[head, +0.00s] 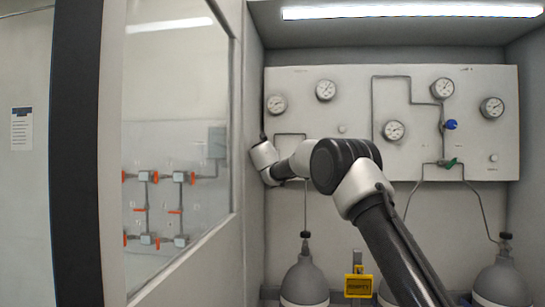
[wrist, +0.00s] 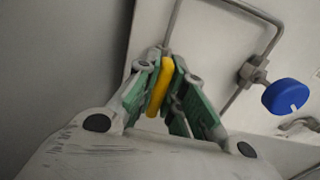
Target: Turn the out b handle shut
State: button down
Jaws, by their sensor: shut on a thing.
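A yellow handle (wrist: 160,86) shows in the wrist view, upright and narrow, between the green fingers. My gripper (wrist: 166,72) is shut on it, with a finger on each side. A grey pipe runs up behind the handle. In the head view my arm reaches to the left part of the gauge panel (head: 350,85); the yellow handle is hidden there behind my arm, and my fingertips cannot be made out. No label by the handle can be read.
A blue knob (wrist: 286,97) sits on the pipe right of my gripper. On the panel's right half are another blue knob (head: 450,124) and a green handle (head: 447,163). Gas cylinders (head: 305,280) stand below. A glass-fronted partition (head: 180,130) borders the left.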

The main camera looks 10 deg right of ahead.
jog(key=m, duration=0.4)
jog(key=shift+d+m, duration=0.15)
jog(key=shift+m, duration=0.15)
jog(key=m, duration=0.4)
jog(key=shift+d+f+m, duration=0.1)
jog(key=shift+f+m, duration=0.05)
jog(key=shift+m, duration=0.15)
jog(key=m, duration=0.4)
jog(key=shift+s+f+m, duration=0.1)
jog(key=shift+m, duration=0.2)
jog(key=shift+f+m, duration=0.15)
jog(key=shift+m, duration=1.95)
jog(key=c, duration=1.5)
grip_release()
jog(key=shift+d, duration=0.1)
